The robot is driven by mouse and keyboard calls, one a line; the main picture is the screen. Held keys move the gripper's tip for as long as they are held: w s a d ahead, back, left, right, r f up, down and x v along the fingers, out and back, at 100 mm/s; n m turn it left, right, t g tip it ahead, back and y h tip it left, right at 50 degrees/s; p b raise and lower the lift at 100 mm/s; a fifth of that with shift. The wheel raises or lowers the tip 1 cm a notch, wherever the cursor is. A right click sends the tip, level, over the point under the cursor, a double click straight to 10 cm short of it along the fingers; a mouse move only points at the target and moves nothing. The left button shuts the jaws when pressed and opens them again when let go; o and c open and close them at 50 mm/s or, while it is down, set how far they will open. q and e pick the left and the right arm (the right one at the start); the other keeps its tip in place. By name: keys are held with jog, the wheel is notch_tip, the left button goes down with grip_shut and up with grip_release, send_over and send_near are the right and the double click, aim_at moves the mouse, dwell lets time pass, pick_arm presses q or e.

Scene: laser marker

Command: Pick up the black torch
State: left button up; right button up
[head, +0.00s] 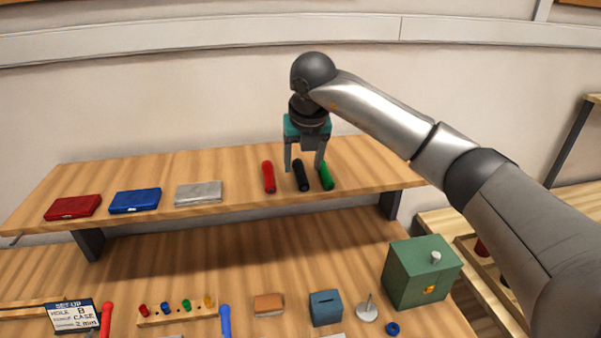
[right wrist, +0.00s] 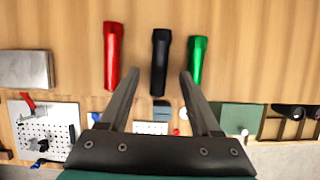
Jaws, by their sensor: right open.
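The black torch (head: 301,175) lies on the raised wooden shelf between a red torch (head: 268,176) and a green torch (head: 326,177). In the right wrist view the black torch (right wrist: 160,62) lies ahead, lined up between the open fingers. My right gripper (head: 303,169) is open above the torches, its fingers pointing down. In the right wrist view the gripper (right wrist: 158,80) shows one finger near the red torch (right wrist: 112,55) and one near the green torch (right wrist: 197,60). I cannot tell the exact height of the fingertips. My left gripper is not in view.
On the shelf to the left lie a red case (head: 73,207), a blue case (head: 135,200) and a silver case (head: 198,193). The table below holds a green box (head: 420,271), a blue slotted box (head: 325,307), a peg rack (head: 177,313) and a sign (head: 75,316).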

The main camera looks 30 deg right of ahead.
aim_at(301, 173)
jog(key=x, duration=0.3)
jog(key=shift+f, duration=0.2)
grip_shut()
dwell(0.3)
jog(key=shift+r, duration=0.1)
